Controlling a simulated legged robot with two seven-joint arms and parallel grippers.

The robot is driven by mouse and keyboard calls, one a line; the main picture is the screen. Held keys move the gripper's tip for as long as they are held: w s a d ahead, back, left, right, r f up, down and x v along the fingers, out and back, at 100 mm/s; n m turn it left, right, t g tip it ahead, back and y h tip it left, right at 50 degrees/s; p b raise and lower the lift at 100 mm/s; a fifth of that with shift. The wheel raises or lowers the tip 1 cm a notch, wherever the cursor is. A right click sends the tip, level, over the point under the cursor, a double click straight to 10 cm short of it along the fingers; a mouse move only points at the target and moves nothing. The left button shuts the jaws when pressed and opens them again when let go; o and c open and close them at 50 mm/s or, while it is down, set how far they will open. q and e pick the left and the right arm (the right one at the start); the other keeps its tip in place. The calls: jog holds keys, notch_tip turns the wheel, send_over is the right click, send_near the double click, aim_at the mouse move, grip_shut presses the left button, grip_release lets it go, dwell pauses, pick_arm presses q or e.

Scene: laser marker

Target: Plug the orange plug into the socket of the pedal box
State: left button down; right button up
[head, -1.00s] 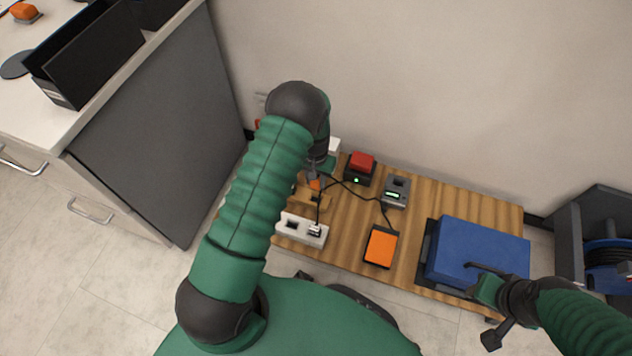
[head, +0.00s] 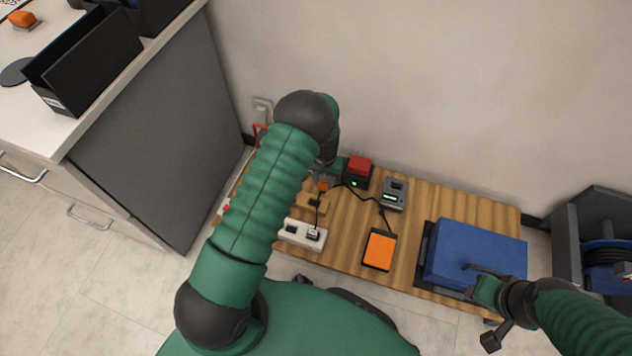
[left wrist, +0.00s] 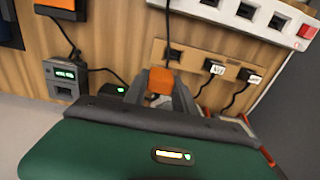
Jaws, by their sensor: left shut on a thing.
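My left gripper (left wrist: 160,90) is shut on the orange plug (left wrist: 160,82), which also shows in the head view (head: 322,187). A black cable runs from the plug toward the white power strip (head: 303,234). The plug is near the tan plug holder (head: 312,206); I cannot tell whether they touch. A grey box with a green display (head: 395,193), likely the pedal box, stands to its right; it also shows in the left wrist view (left wrist: 65,80). Its socket is not clear. My right gripper (head: 482,283) is over the blue pad; its opening is unclear.
An orange pedal (head: 380,248) lies in front of the grey box. A black box with a red top (head: 358,170) stands behind the plug. Black cables cross the wooden board (head: 345,240). A blue pad (head: 475,252) lies at right. A grey cabinet stands at left.

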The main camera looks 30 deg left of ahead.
pick_arm(q)
jog(key=w+d+b, duration=0.4)
jog(key=w+d, duration=0.4)
jog(key=shift+w+d, duration=0.2)
jog(key=shift+d, duration=0.2)
